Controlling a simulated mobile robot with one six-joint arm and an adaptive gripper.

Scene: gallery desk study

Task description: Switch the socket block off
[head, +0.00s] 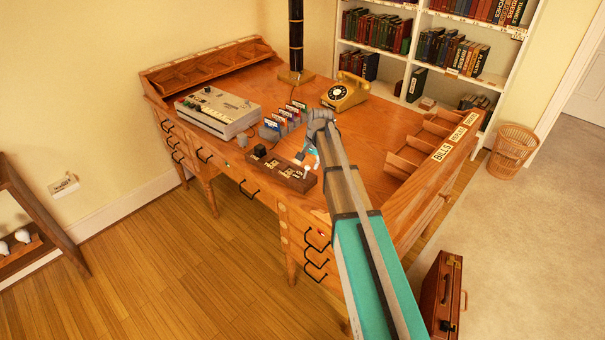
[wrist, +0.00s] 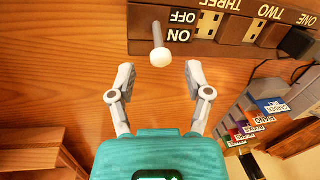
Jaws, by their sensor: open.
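The socket block (head: 283,170) is a dark brown strip at the front edge of the desk. In the wrist view, its end (wrist: 142,28) fills the top, with upside-down lettering OFF, ON, THREE and TWO. A metal lever with a white knob (wrist: 160,58) stands out beside the ON and OFF plate. The knob appears below the ON lettering; the lever's exact tilt is unclear. My gripper (wrist: 159,70) is open, with its fingers on either side of the knob and a gap on both sides. In the head view, my gripper (head: 312,159) is above the block's right end.
A grey machine (head: 218,110), a row of labelled card holders (head: 284,117) and a yellow telephone (head: 345,93) stand behind the block. Plugs sit in the block, one black (head: 260,150). A labelled wooden rack (head: 440,150) lines the desk's right side. Bare desktop lies between.

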